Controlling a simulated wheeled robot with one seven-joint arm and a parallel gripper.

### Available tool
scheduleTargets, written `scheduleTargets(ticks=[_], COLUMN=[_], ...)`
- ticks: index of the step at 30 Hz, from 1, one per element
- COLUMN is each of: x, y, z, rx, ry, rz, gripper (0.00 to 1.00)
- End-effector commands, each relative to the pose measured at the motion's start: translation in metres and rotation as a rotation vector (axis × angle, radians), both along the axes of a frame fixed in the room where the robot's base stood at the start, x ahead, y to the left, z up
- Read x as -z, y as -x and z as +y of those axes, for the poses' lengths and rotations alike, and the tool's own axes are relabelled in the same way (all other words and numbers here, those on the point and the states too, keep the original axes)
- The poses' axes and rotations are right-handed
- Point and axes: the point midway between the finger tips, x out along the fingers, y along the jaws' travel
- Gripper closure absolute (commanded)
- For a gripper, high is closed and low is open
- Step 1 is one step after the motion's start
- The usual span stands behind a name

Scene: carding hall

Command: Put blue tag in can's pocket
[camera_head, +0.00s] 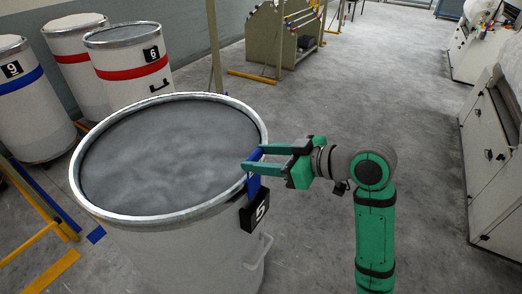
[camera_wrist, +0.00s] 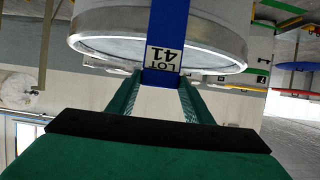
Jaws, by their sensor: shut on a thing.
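The blue tag (camera_head: 253,184) hangs down from my gripper (camera_head: 254,158) at the right rim of the large near can (camera_head: 165,235). My gripper is shut on the tag's upper part. The black pocket (camera_head: 255,212), marked 5, is on the can's outer wall just below the tag. The tag's lower end meets the pocket's top in the picture, but I cannot tell whether it is inside or in front. In the wrist view, the blue tag (camera_wrist: 166,30) with a white "LOT 41" label lies between the fingers, and the can's rim (camera_wrist: 105,48) is behind it.
The can holds grey fibre nearly to its rim. Several other white cans (camera_head: 135,65) with red or blue bands stand back left. Yellow rails (camera_head: 45,235) are at lower left. A machine (camera_head: 495,150) stands at right. The floor between is clear.

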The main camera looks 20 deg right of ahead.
Motion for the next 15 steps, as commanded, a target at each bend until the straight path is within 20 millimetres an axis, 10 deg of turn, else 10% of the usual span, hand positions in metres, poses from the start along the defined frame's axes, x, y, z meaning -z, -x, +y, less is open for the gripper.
scheduleTargets(ticks=[15], x=[0.034], y=[0.000], z=[0.000], rx=[0.000], ry=[-0.001], rz=[-0.002], gripper=[0.87])
